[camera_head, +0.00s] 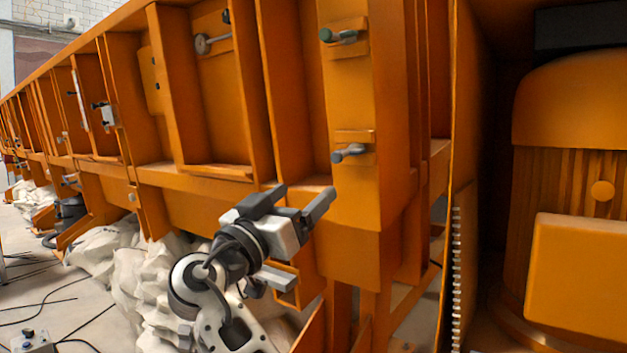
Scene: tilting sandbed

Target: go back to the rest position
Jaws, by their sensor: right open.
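My right gripper (301,204) shows in the lower middle of the head view, on a white and black arm that comes up from the bottom edge. Its two dark grey fingers are spread apart with nothing between them. It is in front of the orange sandbed frame (205,205); whether it touches the frame cannot be told. My left gripper is not in view.
Two valve handles, an upper one (339,36) and a lower one (349,153), stick out from the orange panel above the gripper. A large orange motor (572,110) stands at the right. Pale lumpy rock-like shapes (139,275) and cables (40,305) lie on the floor at left.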

